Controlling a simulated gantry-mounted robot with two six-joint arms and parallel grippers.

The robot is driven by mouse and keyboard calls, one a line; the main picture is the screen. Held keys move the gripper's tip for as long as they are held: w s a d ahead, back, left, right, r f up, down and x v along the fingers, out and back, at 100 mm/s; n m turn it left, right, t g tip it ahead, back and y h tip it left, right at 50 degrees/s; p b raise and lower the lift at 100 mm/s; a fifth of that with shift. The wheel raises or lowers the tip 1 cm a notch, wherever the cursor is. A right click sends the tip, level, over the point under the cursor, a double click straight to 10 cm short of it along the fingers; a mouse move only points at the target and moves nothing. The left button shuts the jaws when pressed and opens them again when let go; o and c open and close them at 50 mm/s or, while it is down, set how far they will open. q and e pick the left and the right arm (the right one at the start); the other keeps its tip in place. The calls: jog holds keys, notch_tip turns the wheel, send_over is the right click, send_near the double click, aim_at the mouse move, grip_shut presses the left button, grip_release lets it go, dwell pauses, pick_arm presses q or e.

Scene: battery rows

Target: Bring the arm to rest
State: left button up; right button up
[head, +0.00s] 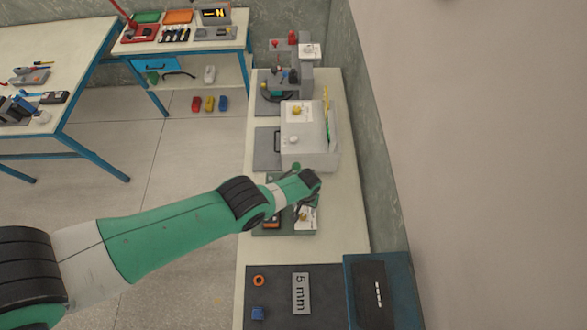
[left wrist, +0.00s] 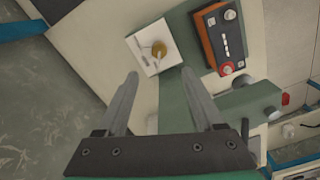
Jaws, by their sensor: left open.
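My left arm (head: 170,245) is stretched out from the left over the bench in the head view. Its gripper (head: 309,205) is small and partly hidden by the wrist there. In the left wrist view the two grey fingers (left wrist: 160,76) stand apart with nothing between them. Beyond the fingertips lie a white square plate with a round gold piece (left wrist: 158,47) and an orange and dark box with knobs (left wrist: 222,38). Both are apart from the fingers. A green base (left wrist: 178,103) shows below. My right gripper is not in view.
A white box-shaped device (head: 305,135) stands just behind the gripper, with a microscope-like instrument (head: 280,90) farther back. A dark mat (head: 275,300) with an orange ring and a blue piece lies in front. A blue tray (head: 380,265) is beside it. Two tables stand left, with open floor between.

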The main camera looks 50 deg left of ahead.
pick_arm(q)
jog(key=shift+d, duration=0.1)
dwell(0.4)
jog(key=w+d+r+t, duration=0.2)
jog(key=w+r+t, duration=0.6)
jog(key=w+r, duration=1.2)
jog(key=w+d+r+m+t, duration=0.1)
jog(key=w+r+t, duration=0.2)
jog(key=r, duration=0.7)
jog(key=w+d+r+m+t, duration=0.1)
jog(key=w+r+t, duration=0.2)
jog(key=r, duration=0.8)
jog(key=s+r+m+t+h, duration=0.1)
jog(key=s+r+t, duration=0.2)
jog(key=r, duration=0.8)
jog(key=s+r+m+t, duration=0.1)
jog(key=s+r+t, duration=0.2)
jog(key=r, duration=0.7)
jog(key=s+r+m+t+h, duration=0.1)
jog(key=s+r+m+t, duration=0.2)
jog(key=s+r, duration=1.5)
jog(key=s+t, duration=0.3)
jog(key=t, duration=0.1)
jog(key=shift+r+t, duration=0.3)
jog(key=shift+r, duration=0.05)
